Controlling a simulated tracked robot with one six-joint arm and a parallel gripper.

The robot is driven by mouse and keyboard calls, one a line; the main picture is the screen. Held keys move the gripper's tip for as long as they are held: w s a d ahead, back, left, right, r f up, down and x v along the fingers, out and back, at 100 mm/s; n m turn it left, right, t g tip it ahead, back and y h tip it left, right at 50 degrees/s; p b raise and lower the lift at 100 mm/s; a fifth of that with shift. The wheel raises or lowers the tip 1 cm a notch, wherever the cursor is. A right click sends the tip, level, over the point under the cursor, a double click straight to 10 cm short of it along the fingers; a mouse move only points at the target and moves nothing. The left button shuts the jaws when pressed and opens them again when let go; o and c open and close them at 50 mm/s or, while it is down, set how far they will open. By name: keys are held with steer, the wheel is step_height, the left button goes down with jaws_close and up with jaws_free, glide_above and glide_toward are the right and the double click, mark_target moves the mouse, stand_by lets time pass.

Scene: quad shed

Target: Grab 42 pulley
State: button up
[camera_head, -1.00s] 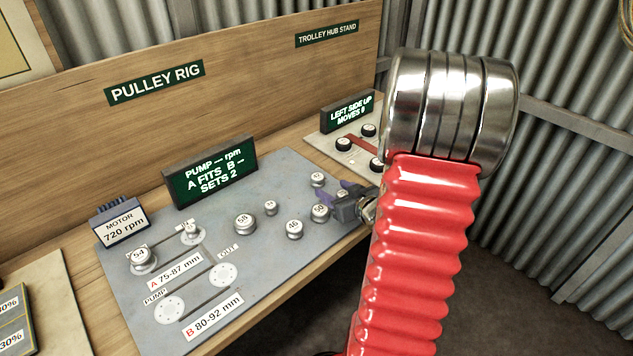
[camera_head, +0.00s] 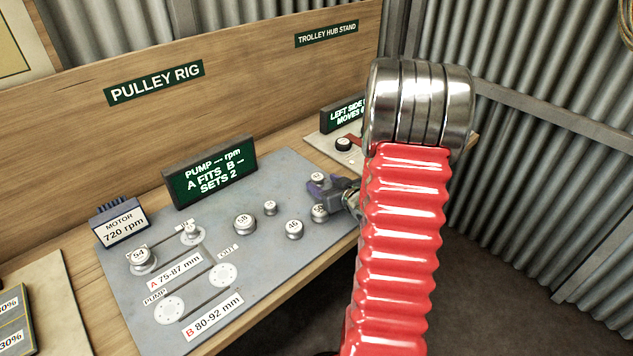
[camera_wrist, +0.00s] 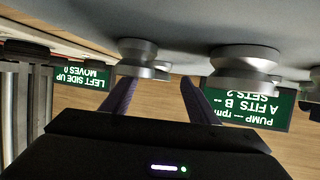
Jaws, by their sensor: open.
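Several silver pulleys with white number discs stand on the grey board of the pulley rig. The small pulley (camera_head: 317,177) at the board's back right, just beyond my gripper, is likely the 42, but its number is too small to read surely. My gripper (camera_head: 316,186) has purple fingers, open and empty, low over the board's right edge, between that pulley and the 50 pulley (camera_head: 319,213). In the upside-down wrist view, my gripper (camera_wrist: 160,82) has its fingers apart, with a pulley (camera_wrist: 145,54) ahead near the left finger and a larger one (camera_wrist: 245,65) beyond the right finger.
The 46 pulley (camera_head: 294,229), the 58 pulley (camera_head: 245,224) and a small pulley (camera_head: 270,208) stand to the left. A 54 pulley (camera_head: 142,259) sits at the motor. The green display (camera_head: 210,171) stands behind. The trolley hub stand (camera_head: 344,146) is at the back right.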

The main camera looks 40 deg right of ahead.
mark_target(320, 181)
steer(key=shift+x, duration=1.55)
steer(key=c, duration=1.2)
steer(key=shift+r, duration=0.1)
steer(key=shift+r, duration=4.95)
